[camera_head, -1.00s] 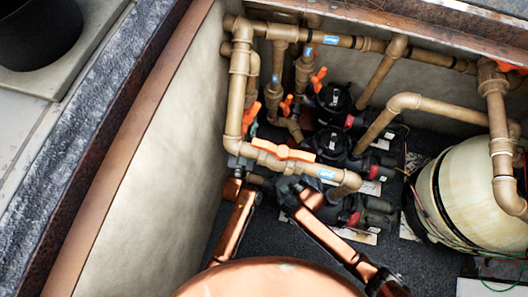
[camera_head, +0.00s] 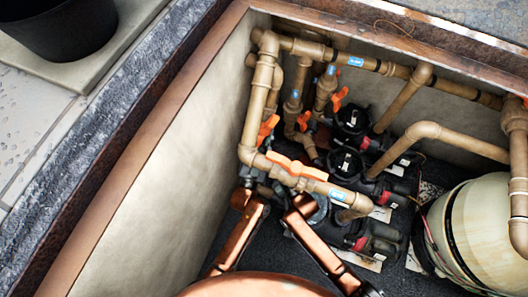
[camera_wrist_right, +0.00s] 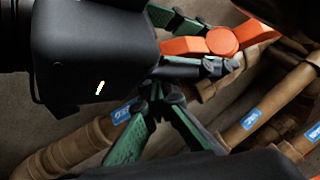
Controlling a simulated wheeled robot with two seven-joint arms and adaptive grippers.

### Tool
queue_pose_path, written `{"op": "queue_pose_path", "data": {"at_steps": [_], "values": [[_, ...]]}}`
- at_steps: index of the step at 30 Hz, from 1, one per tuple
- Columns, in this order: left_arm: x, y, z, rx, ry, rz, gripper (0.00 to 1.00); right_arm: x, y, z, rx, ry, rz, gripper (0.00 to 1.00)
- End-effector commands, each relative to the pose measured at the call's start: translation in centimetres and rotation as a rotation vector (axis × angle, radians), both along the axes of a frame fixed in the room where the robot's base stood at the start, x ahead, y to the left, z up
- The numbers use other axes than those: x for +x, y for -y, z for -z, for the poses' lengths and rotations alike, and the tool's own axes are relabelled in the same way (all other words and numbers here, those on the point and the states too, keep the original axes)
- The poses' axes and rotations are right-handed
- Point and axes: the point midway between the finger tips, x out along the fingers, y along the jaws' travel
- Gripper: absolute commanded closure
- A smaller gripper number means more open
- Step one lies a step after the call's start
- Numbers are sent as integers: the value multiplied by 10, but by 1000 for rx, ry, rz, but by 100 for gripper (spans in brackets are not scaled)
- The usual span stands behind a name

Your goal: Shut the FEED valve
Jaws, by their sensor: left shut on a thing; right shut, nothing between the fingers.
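An orange valve handle (camera_head: 295,167) lies roughly along the low tan pipe at the front of the pipework. It also shows in the right wrist view (camera_wrist_right: 222,40). My left gripper (camera_head: 261,168) is shut on the left end of this handle; its green-and-black fingers lie on both sides of the handle in the right wrist view. My right gripper (camera_wrist_right: 158,85) is shut and empty, its fingertips together a little apart from the handle. In the head view it is just below the pipe, partly dark against it. The labels are too small to read, so I cannot confirm which valve is FEED.
Other orange handles (camera_head: 267,130) sit on pipes behind. Black pumps (camera_head: 351,119) stand to the right, and a pale round tank (camera_head: 480,225) stands at the far right. The pit wall (camera_head: 170,190) is close on the left. A blue-labelled pipe end (camera_head: 355,207) is near my right arm.

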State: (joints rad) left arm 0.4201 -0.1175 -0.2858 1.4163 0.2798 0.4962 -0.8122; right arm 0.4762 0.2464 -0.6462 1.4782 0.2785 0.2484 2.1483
Motion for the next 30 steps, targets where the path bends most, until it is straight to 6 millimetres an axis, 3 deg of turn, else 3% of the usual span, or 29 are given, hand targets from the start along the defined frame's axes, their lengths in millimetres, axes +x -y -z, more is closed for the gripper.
{"op": "queue_pose_path", "data": {"at_steps": [2, 9, 10, 17, 26, 30], "values": [[-1, 1, 3, -2, -5, 3, 100, 0, -8, -5, 26, 3, 4, 100], [-1, 2, 3, -3, -7, 4, 100, 0, -10, -7, 28, 7, 2, 100], [-1, 2, 3, -3, -7, 4, 67, 0, -10, -7, 28, 7, 2, 100], [-1, 2, 3, -1, -7, 4, 51, 0, -10, -8, 29, 9, 2, 100], [-2, 2, 5, -1, -9, 4, 51, 0, -11, -10, 31, 11, 1, 100], [-13, -1, 11, 0, -12, 4, 51, 0, -11, -11, 32, 13, 1, 100]]}}
